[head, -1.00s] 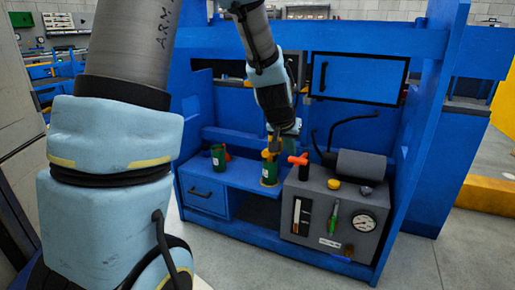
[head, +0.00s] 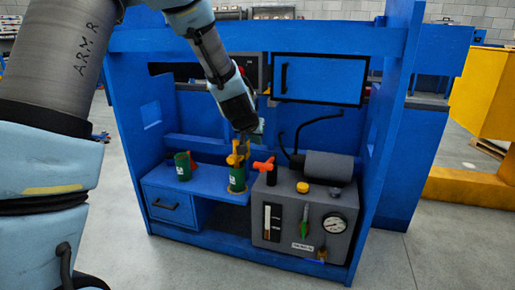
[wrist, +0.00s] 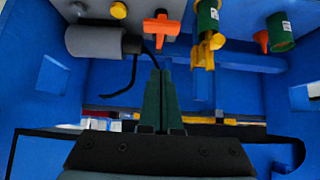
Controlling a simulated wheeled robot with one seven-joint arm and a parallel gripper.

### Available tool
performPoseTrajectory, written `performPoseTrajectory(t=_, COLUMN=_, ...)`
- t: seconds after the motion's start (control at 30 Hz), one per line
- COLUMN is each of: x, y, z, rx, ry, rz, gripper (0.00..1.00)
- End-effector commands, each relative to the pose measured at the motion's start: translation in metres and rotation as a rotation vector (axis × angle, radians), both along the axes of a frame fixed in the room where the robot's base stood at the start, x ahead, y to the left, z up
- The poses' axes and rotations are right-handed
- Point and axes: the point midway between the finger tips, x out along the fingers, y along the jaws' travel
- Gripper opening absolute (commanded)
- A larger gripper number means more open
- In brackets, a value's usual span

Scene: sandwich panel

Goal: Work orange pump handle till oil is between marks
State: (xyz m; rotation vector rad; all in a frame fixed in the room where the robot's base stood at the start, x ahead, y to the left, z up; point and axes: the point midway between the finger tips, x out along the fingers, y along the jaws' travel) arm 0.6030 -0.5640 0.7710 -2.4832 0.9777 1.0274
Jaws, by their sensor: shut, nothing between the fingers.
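The orange pump handle (head: 264,165) is a T-shape on a dark post, on top of the grey pump unit (head: 330,205). It also shows in the wrist view (wrist: 162,27), beyond my fingertips and apart from them. A narrow upright sight gauge (head: 267,220) is on the unit's front; its oil level and marks are too small to read. My gripper (head: 257,136) is above and behind the handle, between the bench and the blue frame. In the wrist view its dark green fingers (wrist: 160,78) are together and empty.
A grey cylinder (head: 328,166), yellow cap (head: 303,187) and bent black pipe are on the right. A round dial (head: 334,223) is on the unit's front.

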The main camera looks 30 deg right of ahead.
Motion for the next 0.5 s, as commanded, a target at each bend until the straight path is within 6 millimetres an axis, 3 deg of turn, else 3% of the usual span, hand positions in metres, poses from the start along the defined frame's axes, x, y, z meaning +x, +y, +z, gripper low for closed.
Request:
performPoseTrajectory(t=0.4, x=0.043, y=-0.04, z=-0.061, rx=0.0, ry=0.003, rz=0.001, gripper=0.0)
performPoseTrajectory(t=0.5, x=0.044, y=-0.04, z=-0.078, rx=0.001, ry=0.005, rz=0.003, gripper=0.0)
